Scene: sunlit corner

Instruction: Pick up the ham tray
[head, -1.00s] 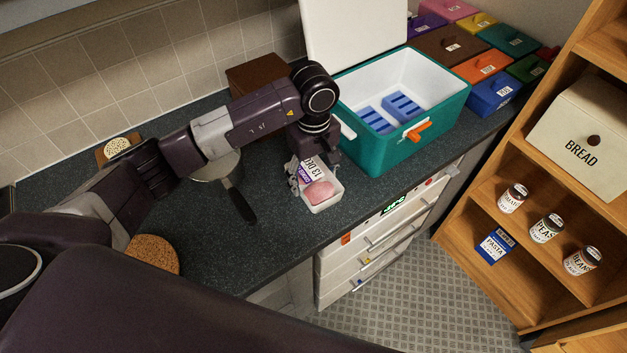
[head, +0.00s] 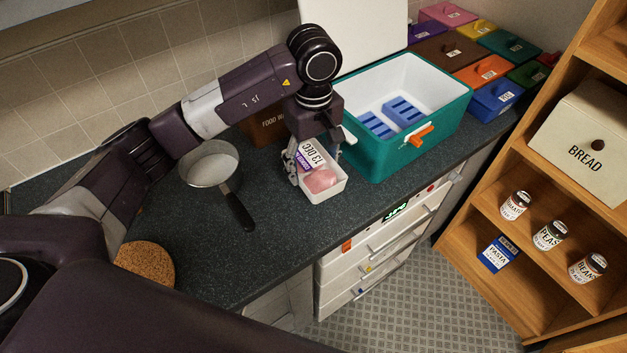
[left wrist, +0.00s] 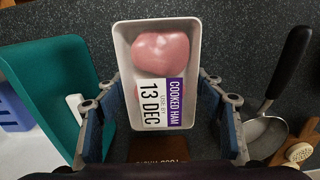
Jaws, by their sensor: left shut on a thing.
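The ham tray (head: 338,186) is a small white tray holding pink ham, with a white and purple label. In the left wrist view the ham tray (left wrist: 193,35) reads "COOKED HAM" and "13 DEC". My left gripper (head: 317,160) is shut on the tray from above, with a finger at each side. In the left wrist view the fingers of my left gripper (left wrist: 160,88) flank the tray. The tray seems held a little above the dark counter, in front of the teal cool box. My right gripper is not in view.
The open teal cool box (head: 436,130), with blue blocks inside, stands close right of the tray. A brown food bin (head: 268,127) is behind. A pan (head: 208,172) and a cork mat (head: 146,262) lie left. The counter (head: 270,245) in front is clear.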

